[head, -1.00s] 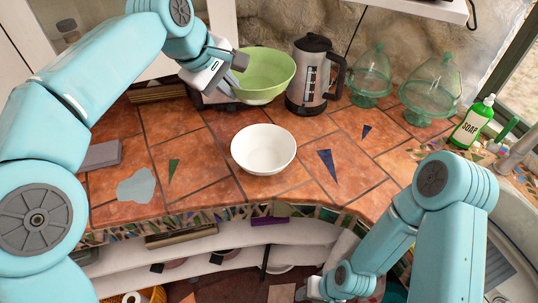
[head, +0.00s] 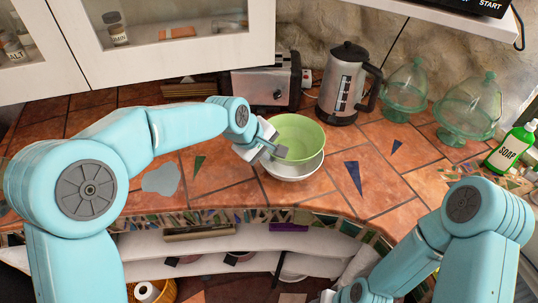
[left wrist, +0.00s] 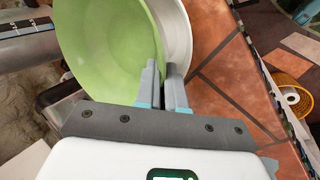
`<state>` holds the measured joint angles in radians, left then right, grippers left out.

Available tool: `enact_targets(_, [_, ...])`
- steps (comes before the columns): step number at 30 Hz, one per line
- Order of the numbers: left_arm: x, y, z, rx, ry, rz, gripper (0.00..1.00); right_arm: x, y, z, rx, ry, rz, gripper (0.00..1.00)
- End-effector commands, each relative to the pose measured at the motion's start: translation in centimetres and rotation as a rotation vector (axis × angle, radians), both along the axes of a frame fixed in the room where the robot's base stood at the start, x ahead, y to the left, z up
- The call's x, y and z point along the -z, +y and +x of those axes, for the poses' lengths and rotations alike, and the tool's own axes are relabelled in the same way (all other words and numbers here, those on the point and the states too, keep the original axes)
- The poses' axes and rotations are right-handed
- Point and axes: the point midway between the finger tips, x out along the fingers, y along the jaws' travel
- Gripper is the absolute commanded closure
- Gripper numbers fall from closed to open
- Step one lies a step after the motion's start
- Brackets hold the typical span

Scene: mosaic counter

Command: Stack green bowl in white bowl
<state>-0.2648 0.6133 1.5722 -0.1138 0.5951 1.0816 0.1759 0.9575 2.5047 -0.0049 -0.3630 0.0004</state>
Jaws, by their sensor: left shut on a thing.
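The green bowl (head: 299,134) is held at its left rim by my left gripper (head: 277,150), which is shut on it. It sits over the white bowl (head: 293,172), whose front and side rim show below it in the head view. In the left wrist view the green bowl (left wrist: 105,45) overlaps the white bowl (left wrist: 178,40), and the fingers (left wrist: 162,85) pinch the green rim. I cannot tell whether the green bowl rests fully inside the white one. My right gripper is not in view; only my right arm shows at the lower right.
A toaster (head: 262,88) and a kettle (head: 346,85) stand behind the bowls. Two green glass domed stands (head: 405,92) and a soap bottle (head: 514,148) are to the right. The tiled counter (head: 225,180) is free to the left of the bowls.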

Motion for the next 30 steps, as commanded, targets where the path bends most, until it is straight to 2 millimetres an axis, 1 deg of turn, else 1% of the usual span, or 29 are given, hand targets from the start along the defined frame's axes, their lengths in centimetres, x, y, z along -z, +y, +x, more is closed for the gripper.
enact_targets(1, [0.6, 0.0, 0.0, 0.000, -0.001, -0.001, 1.00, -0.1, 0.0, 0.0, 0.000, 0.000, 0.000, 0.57])
enact_targets(4, [1.4, 0.0, 0.0, -0.001, -0.002, -0.001, 1.00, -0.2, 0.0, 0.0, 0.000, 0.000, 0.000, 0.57])
enact_targets(11, [1.5, 0.0, 0.1, -0.001, -0.004, -0.002, 1.00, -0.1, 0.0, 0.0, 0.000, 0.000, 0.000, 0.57])
enact_targets(23, [2.7, 0.0, 0.1, -0.001, -0.004, -0.002, 1.00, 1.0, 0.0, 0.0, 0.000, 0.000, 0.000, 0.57])
enact_targets(26, [2.6, 0.0, 0.1, -0.001, -0.004, -0.002, 1.00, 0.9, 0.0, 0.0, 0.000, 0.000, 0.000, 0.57])
enact_targets(27, [2.7, 0.0, 0.0, -0.001, -0.002, -0.001, 0.85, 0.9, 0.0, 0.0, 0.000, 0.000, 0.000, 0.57])
enact_targets(28, [2.7, 0.0, 0.0, -0.001, -0.001, 0.000, 0.81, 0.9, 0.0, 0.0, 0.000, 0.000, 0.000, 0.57])
enact_targets(30, [2.7, 0.0, 0.0, -0.001, -0.001, 0.000, 0.81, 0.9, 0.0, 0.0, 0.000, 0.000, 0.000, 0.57])
